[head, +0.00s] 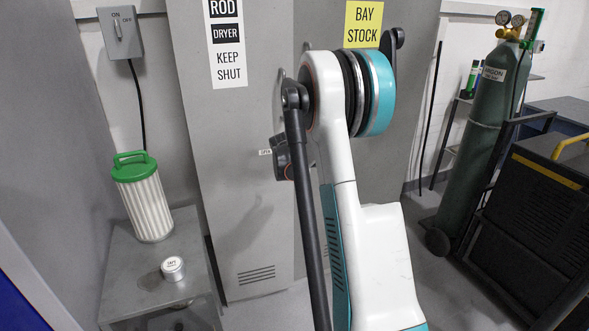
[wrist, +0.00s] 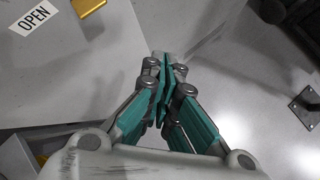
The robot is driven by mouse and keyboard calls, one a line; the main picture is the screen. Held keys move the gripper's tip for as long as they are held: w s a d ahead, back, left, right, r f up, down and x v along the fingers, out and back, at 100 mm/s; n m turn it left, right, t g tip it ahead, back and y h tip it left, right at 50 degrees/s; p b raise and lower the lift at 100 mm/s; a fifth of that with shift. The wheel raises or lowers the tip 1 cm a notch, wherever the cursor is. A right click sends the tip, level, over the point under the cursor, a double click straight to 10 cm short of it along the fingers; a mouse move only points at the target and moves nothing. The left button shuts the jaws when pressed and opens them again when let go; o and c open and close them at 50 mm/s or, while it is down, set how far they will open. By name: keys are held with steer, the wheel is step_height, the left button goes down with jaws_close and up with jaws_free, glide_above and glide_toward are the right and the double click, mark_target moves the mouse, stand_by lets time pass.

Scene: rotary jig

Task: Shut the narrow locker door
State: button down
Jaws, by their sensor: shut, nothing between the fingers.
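A tall grey locker door (head: 235,190) stands left of centre in the head view, with a "ROD DRYER KEEP SHUT" sign and vent slots low down. My arm covers its right side, and I cannot tell how far it stands ajar. A small "OPEN" label (head: 265,152) shows beside my wrist; it is larger on a grey panel (wrist: 80,75) at upper left in the wrist view. My gripper (wrist: 165,58) is shut and empty, its tips close to that panel's edge; contact is unclear. In the head view, the fingers are mostly hidden behind my arm.
A grey locker front with a yellow "BAY STOCK" sign (head: 363,24) adjoins on the right. A low metal cabinet (head: 130,265) at left carries a green-capped filter (head: 143,200) and a white tin (head: 173,268). A gas cylinder (head: 485,130) and dark cart (head: 535,220) stand at right.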

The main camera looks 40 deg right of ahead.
steer(key=w+a+f+m+t+y+b, duration=0.4)
steer(key=f+m+t, duration=0.4)
steer(key=m, duration=0.4)
steer(key=s+d+m+t+h, duration=0.3)
steer(key=s+d+m+h, duration=0.3)
steer(key=m, duration=0.8)
steer(key=w+d+y+b, duration=0.1)
steer(key=w+d+b, duration=0.3)
steer(key=w, duration=0.8)
steer(key=shift+d+b, duration=0.25)
steer(key=shift+b, duration=0.1)
steer(key=shift+w, duration=0.15)
steer(key=w+d+y, duration=0.1)
steer(key=w+d+n+t+y, duration=0.1)
steer(key=w, duration=0.1)
steer(key=shift+w+r, duration=0.2)
steer(key=shift+w, duration=0.05)
